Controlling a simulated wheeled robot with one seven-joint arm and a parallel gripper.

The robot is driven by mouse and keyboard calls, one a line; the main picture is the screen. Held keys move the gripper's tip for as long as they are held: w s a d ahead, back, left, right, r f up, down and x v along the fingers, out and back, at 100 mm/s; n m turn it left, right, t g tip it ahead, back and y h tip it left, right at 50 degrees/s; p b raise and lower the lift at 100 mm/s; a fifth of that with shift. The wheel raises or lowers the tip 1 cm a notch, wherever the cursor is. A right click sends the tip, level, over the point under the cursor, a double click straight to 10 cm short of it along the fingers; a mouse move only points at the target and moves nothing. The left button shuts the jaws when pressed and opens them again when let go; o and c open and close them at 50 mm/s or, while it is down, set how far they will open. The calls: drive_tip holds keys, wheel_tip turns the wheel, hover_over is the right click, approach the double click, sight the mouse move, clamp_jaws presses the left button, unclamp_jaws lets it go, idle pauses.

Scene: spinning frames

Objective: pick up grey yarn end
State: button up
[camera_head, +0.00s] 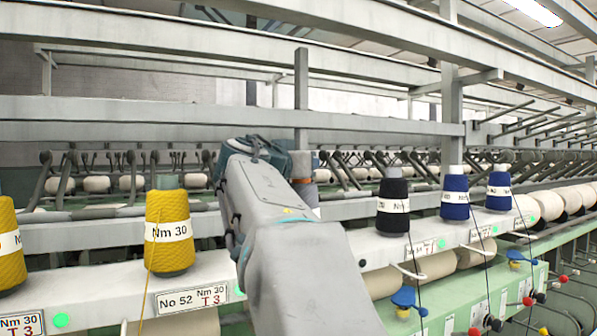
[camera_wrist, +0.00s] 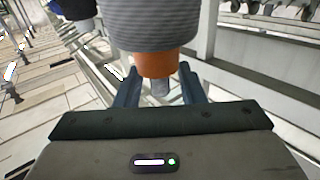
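My gripper (camera_wrist: 160,76) is at this tip, one dark blue finger on each side, with light gaps between the fingers and the tube. The fingers look open; whether they touch the orange band I cannot tell. No separate grey yarn end can be made out. In the head view my arm hides the gripper and most of the cone; an orange band (camera_head: 302,180) shows just right of the wrist.
Yellow cones (camera_head: 170,232) stand left of my arm. A black cone (camera_head: 393,206) and blue cones (camera_head: 454,197) stand to its right on the white machine rail (camera_head: 100,283). Grey beams (camera_head: 215,110) run across behind and above. Metal bars (camera_wrist: 250,77) lie right in the wrist view.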

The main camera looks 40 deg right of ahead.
clamp_jaws()
drive_tip(key=shift+r, duration=0.1)
